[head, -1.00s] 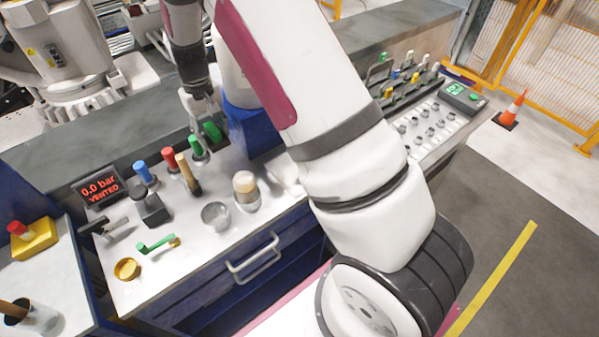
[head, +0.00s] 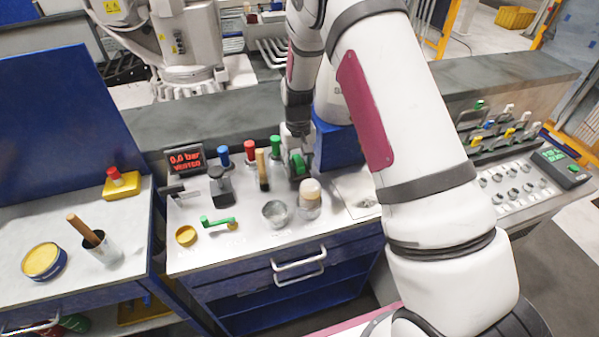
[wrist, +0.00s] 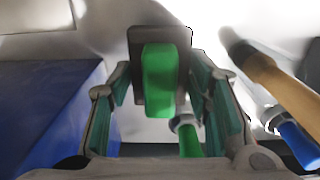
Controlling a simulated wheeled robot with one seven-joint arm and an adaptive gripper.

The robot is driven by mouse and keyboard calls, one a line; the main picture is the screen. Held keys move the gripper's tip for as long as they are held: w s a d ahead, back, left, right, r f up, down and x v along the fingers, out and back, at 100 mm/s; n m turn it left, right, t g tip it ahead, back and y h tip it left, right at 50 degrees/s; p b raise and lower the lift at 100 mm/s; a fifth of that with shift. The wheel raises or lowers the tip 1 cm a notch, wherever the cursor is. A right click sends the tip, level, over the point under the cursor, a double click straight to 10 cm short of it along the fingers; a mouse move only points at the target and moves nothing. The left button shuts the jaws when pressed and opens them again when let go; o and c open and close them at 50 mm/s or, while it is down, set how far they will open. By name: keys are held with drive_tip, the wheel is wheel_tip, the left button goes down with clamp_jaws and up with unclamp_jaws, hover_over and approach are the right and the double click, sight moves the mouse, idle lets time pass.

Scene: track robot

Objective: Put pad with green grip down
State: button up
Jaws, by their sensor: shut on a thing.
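The pad with the green grip (wrist: 160,80) is between my fingers in the wrist view, its dark grey plate (wrist: 181,45) beyond the grip. My gripper (head: 297,152) is shut on the green grip. In the head view the pad's green grip (head: 299,165) shows right of the upright green handle (head: 275,146), close by the blue block. The pad's underside is hidden; I cannot tell whether it touches the bench top (head: 250,238). In the wrist view my gripper (wrist: 160,95) has a finger on each side of the grip.
Red (head: 250,148), blue (head: 224,154) and wooden (head: 262,168) handles stand left of my gripper. A glass dish (head: 275,212) and a pale-topped jar (head: 310,195) stand in front. The blue block (head: 335,148) is close on the right. A pale patch right of the jar is bare.

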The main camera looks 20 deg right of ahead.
sight(298, 172)
drive_tip(key=shift+f, duration=1.6)
drive_tip(key=shift+f, duration=0.1)
drive_tip(key=o, duration=1.2)
drive_tip(key=shift+o, duration=0.2)
